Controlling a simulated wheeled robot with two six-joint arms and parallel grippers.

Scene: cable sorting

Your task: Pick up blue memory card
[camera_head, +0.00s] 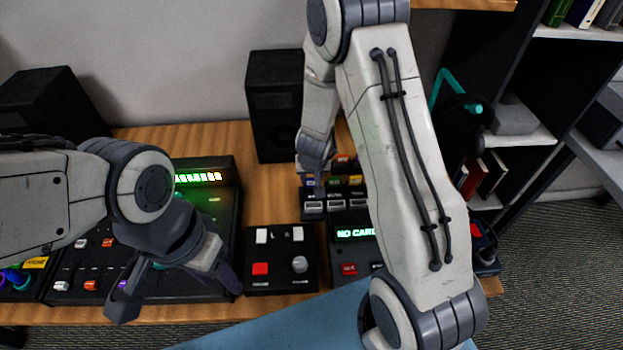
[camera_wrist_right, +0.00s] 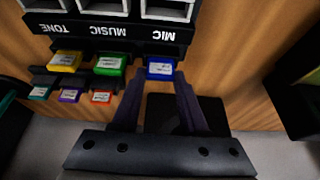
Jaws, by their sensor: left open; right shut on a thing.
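The blue memory card (camera_wrist_right: 160,68) sits by the MIC label in the right wrist view, at the end of a row with a yellow card (camera_wrist_right: 65,61) and a green card (camera_wrist_right: 111,65). My right gripper (camera_wrist_right: 158,82) is shut on the blue card, its fingertips at the card's two sides. In the head view my right gripper (camera_head: 316,172) reaches down at the back of the slotted unit, and the blue card (camera_head: 309,183) shows small there. My left gripper (camera_head: 178,285) is open and empty over the left console.
Smaller teal, purple and orange cards (camera_wrist_right: 101,97) lie beside the row. The slotted unit (camera_wrist_right: 100,28) has TONE, MUSIC and MIC labels. A button box (camera_head: 281,260) stands on the wooden table (camera_head: 262,205), near a "NO CARD" display (camera_head: 356,233). Black speakers (camera_head: 273,100) stand behind.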

